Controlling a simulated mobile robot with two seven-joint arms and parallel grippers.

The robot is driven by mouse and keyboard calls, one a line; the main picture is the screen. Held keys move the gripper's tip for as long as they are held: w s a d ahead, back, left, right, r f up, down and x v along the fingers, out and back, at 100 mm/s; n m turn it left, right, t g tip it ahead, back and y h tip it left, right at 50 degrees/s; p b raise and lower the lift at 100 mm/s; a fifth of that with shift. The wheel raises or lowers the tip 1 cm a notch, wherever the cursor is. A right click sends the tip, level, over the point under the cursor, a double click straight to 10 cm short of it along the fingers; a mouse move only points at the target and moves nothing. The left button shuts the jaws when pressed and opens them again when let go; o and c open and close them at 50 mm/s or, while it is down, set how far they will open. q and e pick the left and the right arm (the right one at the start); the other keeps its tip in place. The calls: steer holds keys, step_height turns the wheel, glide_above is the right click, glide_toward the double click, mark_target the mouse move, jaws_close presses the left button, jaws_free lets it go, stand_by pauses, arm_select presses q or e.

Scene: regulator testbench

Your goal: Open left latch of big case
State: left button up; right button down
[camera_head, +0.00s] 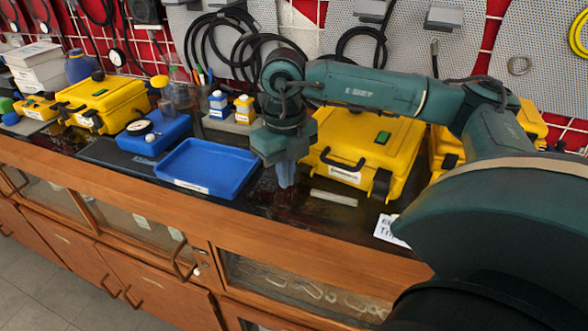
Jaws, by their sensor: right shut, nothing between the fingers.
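A big yellow case (375,135) stands closed on the dark countertop, right of centre, with a black handle (343,162) on its front. A black latch (381,184) shows at its front right corner. The left latch is not visible; my right gripper and wrist cover that side of the front. My right gripper (286,178) points down just in front of the case's left front corner, shut and empty. I cannot tell whether it touches the case. My left gripper is not in view.
A blue tray (206,168) lies left of my gripper. A blue box with a gauge (153,132) and another yellow case (104,98) stand further left. A further yellow case (440,145) is partly hidden behind my arm. The counter's wooden edge (180,200) runs along the front.

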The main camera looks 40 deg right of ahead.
steer(key=shift+s+a+r, duration=0.1)
steer(key=shift+a+r, duration=0.1)
steer(key=shift+r, duration=0.15)
step_height(320, 180, up, 7)
steer(key=p, duration=0.5)
steer(key=shift+f, duration=0.1)
stand_by(0.4)
